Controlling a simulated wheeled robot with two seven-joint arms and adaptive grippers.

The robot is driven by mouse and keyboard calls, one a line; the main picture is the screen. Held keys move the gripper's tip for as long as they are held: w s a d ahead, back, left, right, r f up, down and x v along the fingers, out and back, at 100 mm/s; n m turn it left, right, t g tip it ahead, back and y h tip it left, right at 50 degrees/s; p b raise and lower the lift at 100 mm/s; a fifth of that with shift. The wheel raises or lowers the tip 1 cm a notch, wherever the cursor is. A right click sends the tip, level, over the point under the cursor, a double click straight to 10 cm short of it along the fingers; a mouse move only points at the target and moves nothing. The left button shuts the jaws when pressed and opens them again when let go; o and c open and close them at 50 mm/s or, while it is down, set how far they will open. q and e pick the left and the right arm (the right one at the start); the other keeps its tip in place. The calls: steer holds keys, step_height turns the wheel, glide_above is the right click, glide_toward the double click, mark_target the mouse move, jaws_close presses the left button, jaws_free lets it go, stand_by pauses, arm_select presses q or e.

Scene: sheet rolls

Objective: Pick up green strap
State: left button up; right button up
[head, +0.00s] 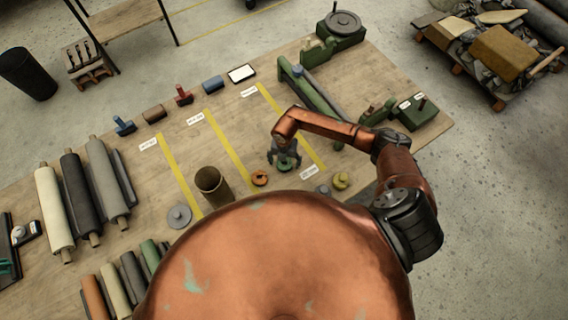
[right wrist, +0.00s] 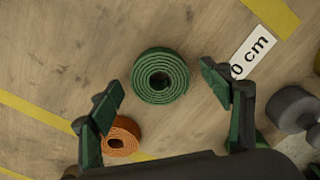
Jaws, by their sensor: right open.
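The green strap (right wrist: 160,76) is a coiled roll lying flat on the wooden table. In the right wrist view it sits ahead of my right gripper (right wrist: 163,92), between the lines of its two spread fingers. The fingers are open and apart from the coil. In the head view my right gripper (head: 284,158) is over the table, and the green strap (head: 284,167) shows just below it, partly hidden. My left gripper is not in view.
An orange strap roll (right wrist: 120,136) lies close by the left finger. A grey dumbbell-like object (right wrist: 293,108) lies to the right. A yellow roll (head: 341,181), a brown cylinder (head: 212,184) and a green machine (head: 310,92) stand on the table (head: 240,110). Yellow lines cross it.

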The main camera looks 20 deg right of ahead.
steer(key=shift+c, duration=1.3)
steer(key=c, duration=1)
steer(key=shift+r, duration=0.1)
steer(key=shift+c, duration=0.2)
